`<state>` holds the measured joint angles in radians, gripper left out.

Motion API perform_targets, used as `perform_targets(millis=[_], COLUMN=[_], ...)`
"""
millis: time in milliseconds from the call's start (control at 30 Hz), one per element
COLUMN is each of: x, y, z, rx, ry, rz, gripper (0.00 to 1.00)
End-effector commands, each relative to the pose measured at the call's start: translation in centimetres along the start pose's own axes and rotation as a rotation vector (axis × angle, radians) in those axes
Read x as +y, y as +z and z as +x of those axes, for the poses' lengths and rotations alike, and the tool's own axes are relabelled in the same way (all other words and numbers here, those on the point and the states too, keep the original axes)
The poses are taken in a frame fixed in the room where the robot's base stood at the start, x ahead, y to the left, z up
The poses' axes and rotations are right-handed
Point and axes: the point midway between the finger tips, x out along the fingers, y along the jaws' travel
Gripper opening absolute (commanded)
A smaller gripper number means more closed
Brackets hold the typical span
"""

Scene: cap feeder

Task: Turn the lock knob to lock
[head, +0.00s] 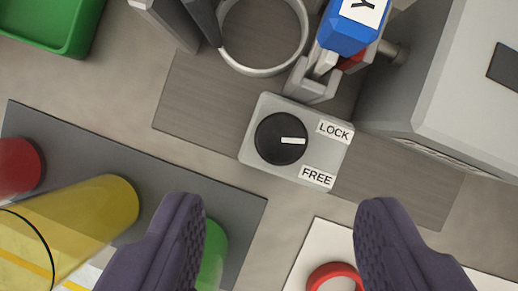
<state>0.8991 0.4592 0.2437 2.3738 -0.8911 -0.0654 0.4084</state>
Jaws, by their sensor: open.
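The lock knob (280,138) is a round black dial with a white pointer bar, on a grey plate (258,106). The pointer aims to the right, between the LOCK label (335,131) and the FREE label (317,176). My gripper (275,222) shows at the bottom of the view with its two dark purple fingers wide apart. The fingers are open and empty, and in the picture they lie below the knob plate, not touching it.
A blue lever piece (349,34) marked Y and a metal ring (229,58) stand above the plate. A grey box (415,110) is at right. A yellow clear cylinder (85,215), red cylinder (17,166), green cylinder (213,255) and green tray (72,45) are at left. A red ring (335,272) is below.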

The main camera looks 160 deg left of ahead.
Motion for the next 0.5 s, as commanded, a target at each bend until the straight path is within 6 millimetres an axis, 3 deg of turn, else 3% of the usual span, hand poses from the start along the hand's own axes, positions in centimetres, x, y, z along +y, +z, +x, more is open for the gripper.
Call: perform_targets(millis=[300, 500], x=[0.1, 0.1], y=[0.4, 0.2], z=[5.6, 7.6], rx=[-0.001, -0.001], ry=[0.0, 0.0], rz=[0.0, 0.001], gripper=[0.58, 0.58])
